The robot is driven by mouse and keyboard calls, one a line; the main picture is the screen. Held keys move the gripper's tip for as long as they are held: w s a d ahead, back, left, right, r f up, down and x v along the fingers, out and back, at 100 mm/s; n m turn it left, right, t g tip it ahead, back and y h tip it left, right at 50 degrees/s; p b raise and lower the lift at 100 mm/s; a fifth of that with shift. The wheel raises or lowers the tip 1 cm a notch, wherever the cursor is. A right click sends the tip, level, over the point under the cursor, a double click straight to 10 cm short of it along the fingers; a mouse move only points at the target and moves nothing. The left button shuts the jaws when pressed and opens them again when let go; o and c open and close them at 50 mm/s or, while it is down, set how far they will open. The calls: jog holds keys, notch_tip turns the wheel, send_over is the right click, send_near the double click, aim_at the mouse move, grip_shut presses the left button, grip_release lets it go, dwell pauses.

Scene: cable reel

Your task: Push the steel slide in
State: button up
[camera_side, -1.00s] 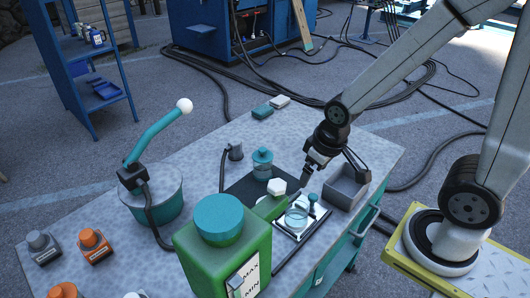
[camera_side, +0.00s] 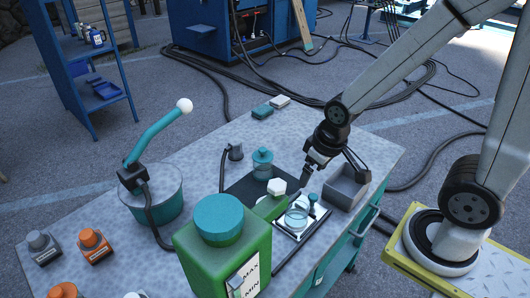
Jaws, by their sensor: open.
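My gripper (camera_side: 306,179) is at the end of my arm, low over the workbench at the back edge of a small pale plate (camera_side: 317,221). It is seen small and from the side, and I see nothing held in it. A clear round cup (camera_side: 296,216) and a teal-topped peg (camera_side: 312,198) stand on the plate. I cannot pick out the steel slide for certain.
A green container (camera_side: 246,246) with a teal cap stands in front. A white hexagonal knob (camera_side: 278,187) and a teal-lidded jar (camera_side: 262,164) are left of my gripper. A grey open box (camera_side: 346,190) is close on the right. The bench's back left (camera_side: 190,155) is clear.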

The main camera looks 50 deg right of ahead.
aim_at(313, 196)
jog(key=c, duration=0.3)
jog(key=shift+w+d+f+n+g, duration=0.25)
jog(key=shift+d+f+n+g, duration=0.05)
jog(key=shift+d+f, duration=0.2)
jog(key=shift+c, duration=0.3)
jog(key=shift+w+d+f+n+g, duration=0.2)
jog(key=shift+d+f+n+g, duration=0.15)
jog(key=shift+d+f+n, duration=0.25)
jog(key=shift+w+d+f+n+g, duration=0.3)
jog(key=shift+d+f+n, duration=0.1)
jog(key=shift+d+f, duration=0.25)
jog(key=shift+w+d+f+n+g, duration=0.15)
jog(key=shift+d+f+n+g, duration=0.2)
jog(key=shift+d+f+n, duration=0.25)
jog(key=shift+f, duration=3.85)
